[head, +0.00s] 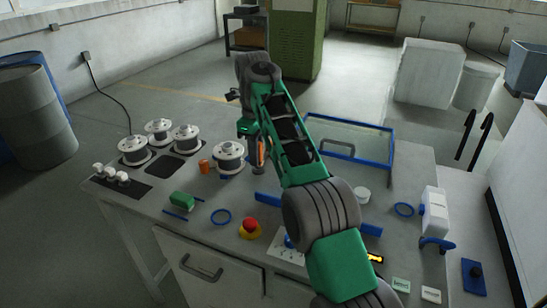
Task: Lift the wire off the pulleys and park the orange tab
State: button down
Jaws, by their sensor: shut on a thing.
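Several white spool-like pulleys stand at the table's left: one at the front left (135,149), one at the back (158,131), one beside a dark square (186,138) and one nearest my gripper (230,156). The wire is too thin to make out. My gripper (258,163) points down just right of the nearest pulley, with its fingers partly hidden. It is shut on a narrow orange piece (261,152), apparently the orange tab. A short orange cylinder (204,166) stands left of the nearest pulley.
A blue-framed clear tank (386,150) stands behind my arm. White knobs (110,174) are at the left edge. A white block (434,212) is at the right.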

jog(key=s+a+b, duration=0.3)
jog(key=s+a, duration=0.6)
jog(key=a, duration=0.1)
